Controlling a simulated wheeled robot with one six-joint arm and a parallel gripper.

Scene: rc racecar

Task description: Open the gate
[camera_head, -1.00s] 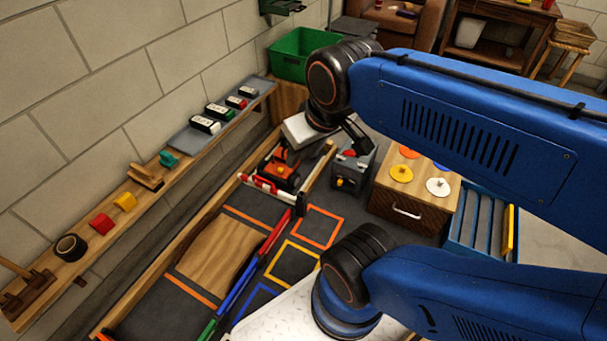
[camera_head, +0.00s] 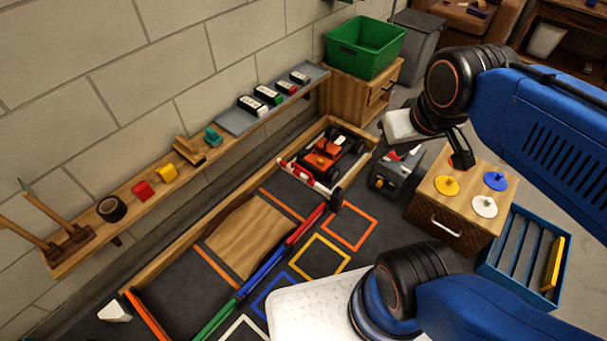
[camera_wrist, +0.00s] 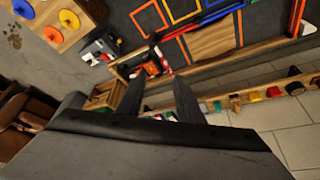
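The gate is a red-and-white striped bar (camera_head: 312,179) lying low across the track lane, in front of an orange toy car (camera_head: 328,152). Its near right end is by a dark upright piece (camera_head: 336,199). In the wrist view the striped bar (camera_wrist: 163,58) and part of the car (camera_wrist: 152,68) show small, beyond the fingers.
A grey toolbox (camera_head: 397,173) and a wooden cabinet with coloured discs (camera_head: 447,222) stand right of the lane. A wall shelf (camera_head: 135,212) with small items runs along the left. A green bin (camera_head: 366,46) stands behind. The marked floor before the gate is clear.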

